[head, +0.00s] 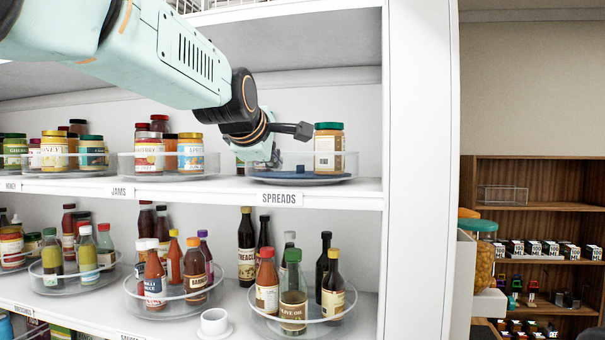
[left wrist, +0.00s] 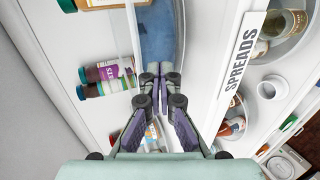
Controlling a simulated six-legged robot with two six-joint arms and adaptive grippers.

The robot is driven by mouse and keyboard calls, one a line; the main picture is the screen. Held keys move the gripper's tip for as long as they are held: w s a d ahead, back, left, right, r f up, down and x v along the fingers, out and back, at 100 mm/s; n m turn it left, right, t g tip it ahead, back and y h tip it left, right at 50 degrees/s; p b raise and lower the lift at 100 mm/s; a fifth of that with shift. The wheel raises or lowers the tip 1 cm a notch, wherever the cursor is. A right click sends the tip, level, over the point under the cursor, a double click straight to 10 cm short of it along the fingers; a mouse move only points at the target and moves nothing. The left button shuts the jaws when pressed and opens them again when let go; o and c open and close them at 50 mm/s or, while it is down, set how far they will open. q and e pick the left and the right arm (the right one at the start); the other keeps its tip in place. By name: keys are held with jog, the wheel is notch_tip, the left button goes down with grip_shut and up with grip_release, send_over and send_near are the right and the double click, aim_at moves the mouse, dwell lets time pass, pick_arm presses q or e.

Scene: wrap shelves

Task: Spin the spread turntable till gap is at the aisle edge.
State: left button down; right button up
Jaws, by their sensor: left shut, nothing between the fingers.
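The spread turntable (head: 300,180), with a blue floor and a clear rim, sits on the upper shelf above the SPREADS label (head: 280,198). A green-lidded jar (head: 329,148) stands at its right side. The floor at the front looks bare. My left gripper (head: 272,160) is shut and empty at the turntable's left front part. In the left wrist view its closed fingers (left wrist: 160,88) lie over the end of the blue floor (left wrist: 158,35), by the clear rim; I cannot tell whether they touch it. My arm hides part of the turntable's back. My right gripper is not in view.
The jams turntable (head: 165,175) with several jars stands to the left on the same shelf. A bottle turntable (head: 300,325) is on the shelf below, with a white cup (head: 214,322) beside it. A white upright panel (head: 420,170) closes the right side.

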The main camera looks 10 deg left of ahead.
aim_at(298, 166)
pick_arm(q)
jog(key=shift+s+d, duration=0.25)
jog(key=shift+d, duration=0.6)
jog(key=shift+d, duration=0.2)
jog(key=shift+d, duration=0.2)
jog(key=shift+w+d, duration=0.2)
jog(key=shift+d, duration=0.7)
jog(key=shift+s+a+f+b, duration=0.1)
jog(key=shift+s+f+b, duration=0.05)
jog(key=shift+s+b, duration=0.5)
jog(key=shift+s+d+b, duration=0.25)
jog(key=shift+s+b, duration=0.15)
jog(key=shift+s, duration=0.75)
jog(key=shift+w+a, duration=0.1)
jog(key=shift+w, duration=0.1)
